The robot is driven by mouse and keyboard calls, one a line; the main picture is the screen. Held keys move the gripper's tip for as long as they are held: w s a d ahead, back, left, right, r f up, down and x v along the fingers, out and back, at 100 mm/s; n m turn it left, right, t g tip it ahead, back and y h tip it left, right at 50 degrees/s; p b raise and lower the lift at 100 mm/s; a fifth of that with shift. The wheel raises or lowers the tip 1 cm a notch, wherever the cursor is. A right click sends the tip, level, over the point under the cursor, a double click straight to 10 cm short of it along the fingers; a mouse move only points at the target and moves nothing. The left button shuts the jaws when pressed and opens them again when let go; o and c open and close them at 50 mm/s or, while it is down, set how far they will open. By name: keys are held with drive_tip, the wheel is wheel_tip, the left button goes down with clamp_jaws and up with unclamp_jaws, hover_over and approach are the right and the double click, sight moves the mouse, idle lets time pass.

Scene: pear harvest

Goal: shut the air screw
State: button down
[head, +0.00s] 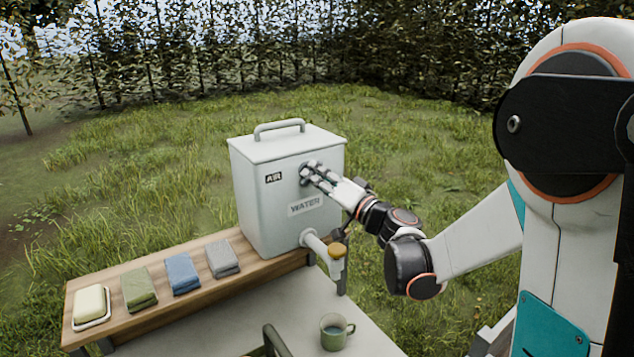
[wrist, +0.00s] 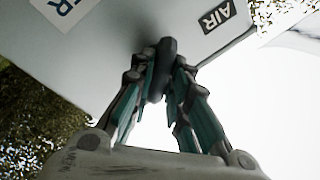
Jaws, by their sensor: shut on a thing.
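The air screw (wrist: 166,50) is a dark knob on the front of the white water container (head: 262,212), beside the AIR label (head: 273,177). My gripper (head: 310,172) reaches the container's front from the right. In the wrist view, the fingers of my gripper (wrist: 163,88) are closed on the two sides of the screw. The head view shows the fingertips at the screw but mostly hides it. How far the screw is turned cannot be told.
A wooden shelf (head: 150,316) holds the container, a soap dish (head: 91,309) and folded green, blue and grey cloths. A green mug (head: 334,332) stands below the tap.

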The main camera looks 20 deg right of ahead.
drive_tip(key=shift+f+m+t+h+b, duration=0.1)
drive_tip(key=shift+m+t+h+b, duration=0.4)
drive_tip(key=shift+m, duration=1.95)
drive_tip(key=shift+f+m+t+h+b, duration=0.1)
drive_tip(key=shift+m+t+h+b, duration=0.4)
drive_tip(key=shift+m, duration=1.95)
drive_tip(key=c, duration=1.5)
unclamp_jaws()
drive_tip(key=shift+c, duration=0.2)
drive_tip(key=v, duration=1.2)
drive_tip(key=shift+r, duration=0.25)
drive_tip(key=shift+s+a, duration=0.1)
